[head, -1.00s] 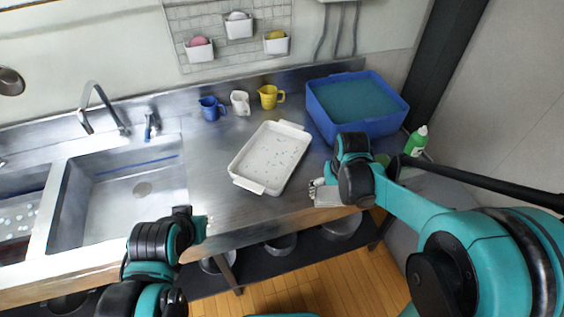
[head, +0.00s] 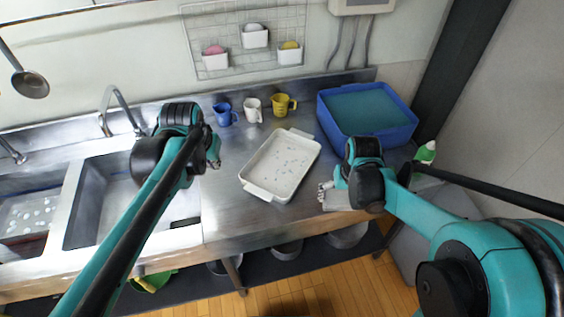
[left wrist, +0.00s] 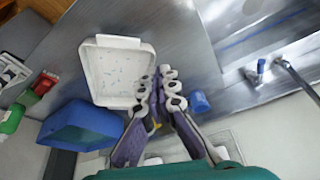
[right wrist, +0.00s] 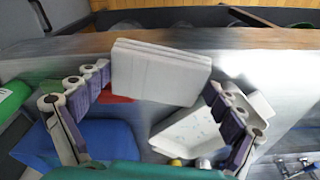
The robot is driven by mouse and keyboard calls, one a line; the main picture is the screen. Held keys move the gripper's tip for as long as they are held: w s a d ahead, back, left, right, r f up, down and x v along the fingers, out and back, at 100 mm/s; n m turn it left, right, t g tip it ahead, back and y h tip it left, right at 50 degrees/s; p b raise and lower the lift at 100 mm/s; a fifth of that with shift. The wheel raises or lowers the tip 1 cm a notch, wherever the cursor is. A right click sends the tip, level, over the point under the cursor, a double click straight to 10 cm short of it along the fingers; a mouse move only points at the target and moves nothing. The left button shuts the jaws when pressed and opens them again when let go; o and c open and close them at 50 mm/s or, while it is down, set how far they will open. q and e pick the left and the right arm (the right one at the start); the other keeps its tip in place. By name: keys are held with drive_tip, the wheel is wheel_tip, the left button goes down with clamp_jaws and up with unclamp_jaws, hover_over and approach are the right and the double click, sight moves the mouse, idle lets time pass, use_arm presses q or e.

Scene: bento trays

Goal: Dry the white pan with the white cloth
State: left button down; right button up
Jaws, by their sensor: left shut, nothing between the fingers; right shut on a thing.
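The white pan (head: 262,190) lies on the steel counter with bluish drops over its inside floor. It also shows in the left wrist view (left wrist: 120,92) and partly in the right wrist view (right wrist: 172,132). My right gripper (head: 325,193) is shut on the folded white cloth (right wrist: 160,72) near the counter's front edge, to the right of the pan and apart from it. Much of the cloth is hidden in the head view. My left gripper (head: 214,156) is shut and empty, left of the pan; its fingertips are together in the left wrist view (left wrist: 168,75).
A blue tub (head: 372,145) of water stands behind and right of the pan. Blue (head: 223,115), white (head: 253,110) and yellow (head: 283,104) cups stand at the back. A green bottle (head: 426,152) is at right. The sink (head: 95,205) lies at left.

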use_arm(q)
drive_tip(key=w+f+m+g+p, duration=0.1)
drive_tip(key=w+f+g+p, duration=0.15)
drive_tip(key=w, duration=0.95)
use_arm(e)
wheel_tip(320, 180, up, 3)
drive_tip(key=shift+r, duration=0.1)
wheel_tip(320, 180, up, 2)
drive_tip(key=shift+r+p, duration=0.1)
drive_tip(key=shift+p, duration=1.15)
use_arm(q)
drive_tip(key=g, duration=0.2)
hover_over(233, 167)
wheel_tip(233, 167, down, 11)
drive_tip(key=shift+m, duration=0.4)
drive_tip(key=shift+s+a+f+b, duration=0.1)
drive_tip(key=shift+f+b, duration=1.15)
drive_tip(key=shift+f, duration=1)
use_arm(e)
drive_tip(key=shift+f, duration=1.25)
use_arm(q)
drive_tip(key=shift+f+b, duration=2.2)
drive_tip(key=shift+f, duration=0.75)
use_arm(e)
drive_tip(key=shift+f, duration=2.2)
use_arm(q)
drive_tip(key=shift+r, duration=0.1)
use_arm(e)
drive_tip(key=shift+r, duration=0.1)
